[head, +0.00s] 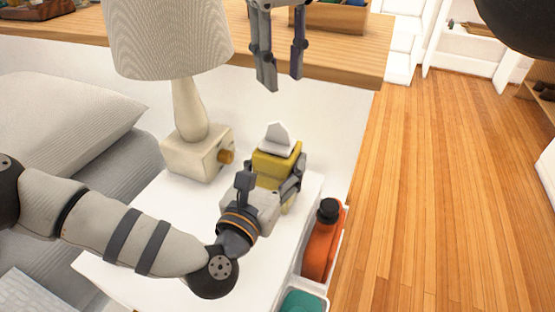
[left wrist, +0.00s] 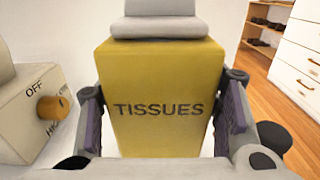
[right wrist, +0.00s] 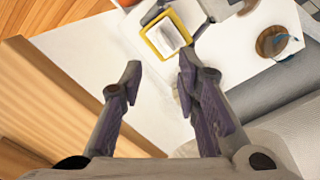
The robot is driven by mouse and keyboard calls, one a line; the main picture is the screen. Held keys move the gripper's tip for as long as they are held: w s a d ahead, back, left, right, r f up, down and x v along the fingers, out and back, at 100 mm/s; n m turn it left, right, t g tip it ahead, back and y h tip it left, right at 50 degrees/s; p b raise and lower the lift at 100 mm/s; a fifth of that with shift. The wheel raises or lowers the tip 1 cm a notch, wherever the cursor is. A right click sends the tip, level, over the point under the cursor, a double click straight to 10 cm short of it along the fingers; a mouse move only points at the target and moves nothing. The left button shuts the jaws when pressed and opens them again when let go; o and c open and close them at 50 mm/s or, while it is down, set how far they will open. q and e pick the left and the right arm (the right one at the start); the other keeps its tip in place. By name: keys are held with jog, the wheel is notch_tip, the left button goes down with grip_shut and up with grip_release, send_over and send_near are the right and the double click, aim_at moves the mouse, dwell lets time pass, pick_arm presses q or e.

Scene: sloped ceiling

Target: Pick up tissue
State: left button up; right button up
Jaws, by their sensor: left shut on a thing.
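A yellow tissue box (head: 277,162) labelled TISSUES is on the white bedside table (head: 180,220), with a white tissue (head: 276,138) sticking up from its top. My left gripper (head: 275,185) is shut on the box, one finger on each side. In the left wrist view the box (left wrist: 160,90) fills the middle between the fingers. My right gripper (head: 282,78) is open and empty, above and behind the box in the head view. In the right wrist view, the box (right wrist: 165,35) lies beyond the fingertips (right wrist: 160,75).
A lamp (head: 190,110) with a knob stands left of the box. An orange bottle (head: 323,240) sits in a side holder at the table's right edge. A wooden ledge (head: 345,60) runs behind. A bed with a pillow (head: 70,115) is at left.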

jog(key=w+d+f+m+t+h, duration=0.1)
jog(key=w+d+h, duration=0.1)
jog(key=d, duration=0.8)
jog(key=w+d+f+h, duration=0.1)
jog(key=d+h, duration=0.2)
jog(key=d, duration=0.7)
jog(key=w+d+f+m+t+h, duration=0.1)
jog(key=w+d+f+h, duration=0.1)
jog(key=d, duration=0.9)
jog(key=s+d+f+n, duration=0.1)
jog(key=s+d+f, duration=0.1)
jog(key=d+f, duration=0.35)
jog(key=n+t+y, duration=0.5)
jog(key=n+y, duration=0.4)
jog(key=y, duration=1.5)
send_near(288, 130)
jog(key=x, duration=1.1)
jog(key=shift+w+a, duration=0.15)
jog(key=shift+a, duration=0.25)
grip_shut()
